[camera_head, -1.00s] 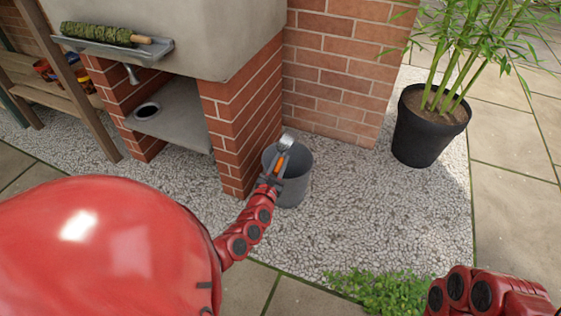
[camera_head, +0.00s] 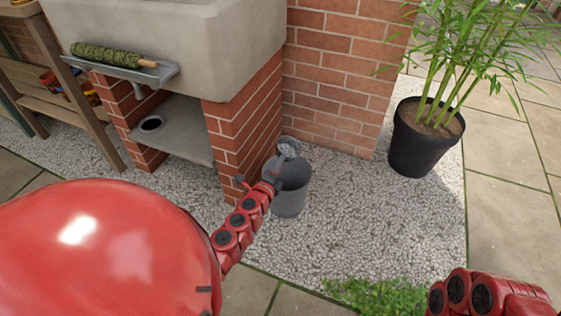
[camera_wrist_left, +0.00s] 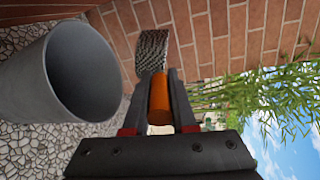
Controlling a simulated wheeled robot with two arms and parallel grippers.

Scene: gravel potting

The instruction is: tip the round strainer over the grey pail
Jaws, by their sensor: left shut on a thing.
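The grey pail (camera_head: 290,201) stands upright on the gravel beside the brick pillar. My left gripper (camera_head: 270,184) is at the pail's near left rim in the head view, shut on the orange handle (camera_wrist_left: 160,100) of the strainer. The strainer's grey mesh head (camera_head: 288,148) shows at the pail's far rim in the head view; I cannot tell its exact height. In the left wrist view the mesh (camera_wrist_left: 152,50) lies beyond the fingertips (camera_wrist_left: 160,85), and the pail (camera_wrist_left: 30,95) is to the left, its visible inside dark. My right gripper is out of view.
A concrete sink unit on brick pillars (camera_head: 240,120) stands close left of the pail, with a brick wall (camera_head: 335,75) behind. A potted bamboo (camera_head: 418,150) stands to the right. Open gravel (camera_head: 370,225) lies between, with a green plant (camera_head: 380,295) at the front.

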